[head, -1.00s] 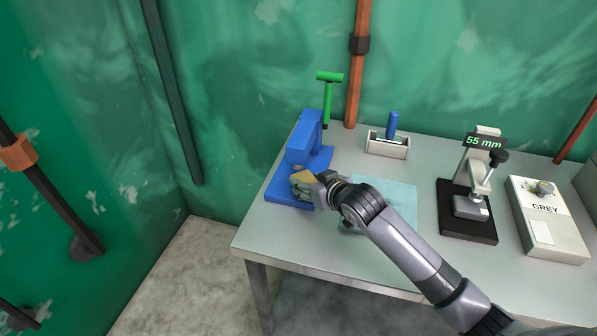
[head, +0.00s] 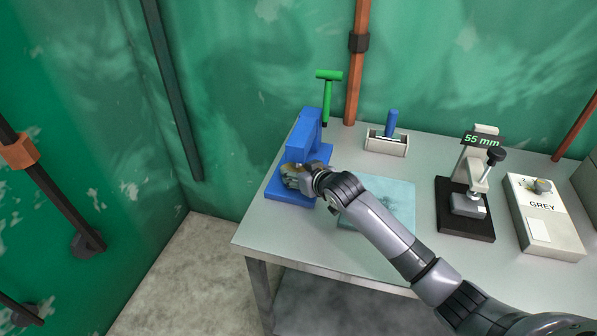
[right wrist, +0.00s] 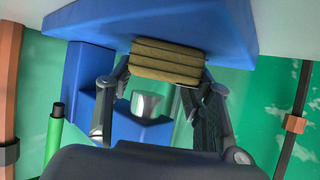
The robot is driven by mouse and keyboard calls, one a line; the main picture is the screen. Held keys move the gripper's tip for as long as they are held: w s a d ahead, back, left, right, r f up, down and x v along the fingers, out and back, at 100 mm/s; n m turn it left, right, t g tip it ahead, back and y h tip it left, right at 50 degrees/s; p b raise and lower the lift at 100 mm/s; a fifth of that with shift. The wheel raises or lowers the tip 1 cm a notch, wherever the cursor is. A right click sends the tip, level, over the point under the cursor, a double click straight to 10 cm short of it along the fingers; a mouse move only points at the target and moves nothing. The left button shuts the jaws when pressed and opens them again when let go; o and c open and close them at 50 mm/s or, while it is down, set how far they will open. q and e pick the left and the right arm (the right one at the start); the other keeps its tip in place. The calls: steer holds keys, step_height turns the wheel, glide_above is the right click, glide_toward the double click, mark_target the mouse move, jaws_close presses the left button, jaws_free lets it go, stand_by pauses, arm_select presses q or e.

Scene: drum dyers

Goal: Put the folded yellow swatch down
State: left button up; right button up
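The folded yellow swatch (right wrist: 168,62) shows in the right wrist view as a stack of tan-yellow layers, close against the flat blue base. My right gripper (head: 296,177) reaches in from the right under the arm of the blue stand (head: 290,197). Its fingers (right wrist: 165,75) lie at the two ends of the swatch and appear shut on it. In the head view the swatch is mostly hidden by the gripper and the stand. The wrist view does not show clearly whether the swatch touches the base. My left gripper is not in view.
A silver cylinder (right wrist: 147,103) hangs from the stand's arm, close to the fingers. A light-blue cloth (head: 385,205) lies under my right arm. A small tray (head: 387,145), a thickness gauge (head: 467,207) and a GREY box (head: 545,225) stand to the right. The table's front left is clear.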

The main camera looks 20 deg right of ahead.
steer(key=o, duration=0.5)
steer(key=shift+r, duration=0.15)
steer(key=v, duration=1.2)
steer(key=shift+b, duration=0.3)
